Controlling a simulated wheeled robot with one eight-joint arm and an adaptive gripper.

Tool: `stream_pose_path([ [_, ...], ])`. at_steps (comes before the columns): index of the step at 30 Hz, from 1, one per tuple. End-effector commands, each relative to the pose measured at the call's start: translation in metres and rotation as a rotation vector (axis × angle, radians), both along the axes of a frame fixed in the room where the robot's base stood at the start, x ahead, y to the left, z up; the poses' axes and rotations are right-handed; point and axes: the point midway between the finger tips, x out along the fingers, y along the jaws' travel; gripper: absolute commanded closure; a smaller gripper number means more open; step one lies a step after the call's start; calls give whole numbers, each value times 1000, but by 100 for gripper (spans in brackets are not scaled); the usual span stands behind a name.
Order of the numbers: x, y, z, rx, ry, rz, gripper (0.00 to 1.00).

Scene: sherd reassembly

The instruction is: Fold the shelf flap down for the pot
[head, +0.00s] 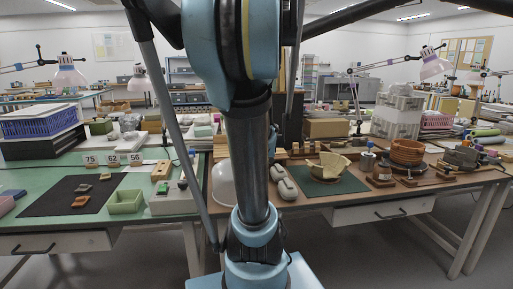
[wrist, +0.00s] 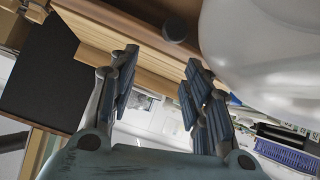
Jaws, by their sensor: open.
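In the wrist view my gripper (wrist: 162,60) is open, its two dark ribbed fingers apart with nothing held between them. Beyond the fingertips is a light wooden slatted piece (wrist: 100,38), with a dark round knob (wrist: 174,29) above it. This may be the shelf flap; I cannot tell its angle or whether a finger touches it. In the head view my arm hides the middle of the bench, and the gripper does not show. A pale, broken-rimmed pot (head: 328,164) sits on a dark green mat (head: 345,186) right of the arm.
A smooth white rounded thing (wrist: 262,45) is close to the right finger in the wrist view. A dark panel (wrist: 45,75) stands at left.

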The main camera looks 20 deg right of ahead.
Motion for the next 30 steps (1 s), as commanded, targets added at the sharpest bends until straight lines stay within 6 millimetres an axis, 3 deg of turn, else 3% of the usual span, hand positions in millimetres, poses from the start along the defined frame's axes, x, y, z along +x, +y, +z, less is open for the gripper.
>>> stream_pose_path([
  [30, -65, 11, 47, 0, 1, -2, 56],
])
